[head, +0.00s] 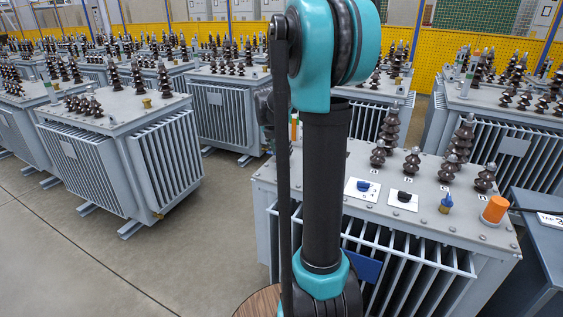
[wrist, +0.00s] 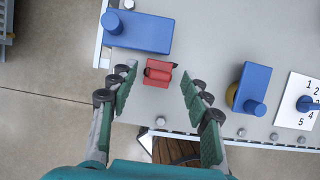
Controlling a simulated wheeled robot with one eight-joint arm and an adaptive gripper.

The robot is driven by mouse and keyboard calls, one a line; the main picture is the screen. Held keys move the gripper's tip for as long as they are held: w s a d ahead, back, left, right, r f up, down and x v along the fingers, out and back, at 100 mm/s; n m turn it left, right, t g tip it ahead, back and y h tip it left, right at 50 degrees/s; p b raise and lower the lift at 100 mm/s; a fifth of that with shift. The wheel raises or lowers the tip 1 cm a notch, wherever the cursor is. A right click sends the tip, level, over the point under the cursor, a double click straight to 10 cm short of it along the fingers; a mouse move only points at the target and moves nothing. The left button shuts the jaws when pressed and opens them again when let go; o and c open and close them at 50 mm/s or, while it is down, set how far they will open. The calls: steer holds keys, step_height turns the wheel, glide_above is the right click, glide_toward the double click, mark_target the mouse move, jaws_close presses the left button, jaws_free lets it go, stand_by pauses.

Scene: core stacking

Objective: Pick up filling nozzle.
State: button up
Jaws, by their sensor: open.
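My gripper (wrist: 158,74) is open, its two green-padded fingers spread apart over the grey transformer lid. Between the fingertips in the wrist view is a small red fitting (wrist: 160,67), which may be the filling nozzle; no label confirms it. The fingers appear to stand clear of it on both sides, but I cannot tell the height gap. In the head view my arm hides this part of the lid and the gripper. The grey transformer (head: 400,215) stands behind my arm.
A blue lever (wrist: 254,88) and a numbered dial plate (wrist: 301,100) are to the right. An orange cap (head: 496,208) sits at the lid's right end. Open floor (head: 200,235) lies left.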

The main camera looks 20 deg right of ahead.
mark_target(281, 159)
steer(key=shift+x, duration=1.15)
jaws_close()
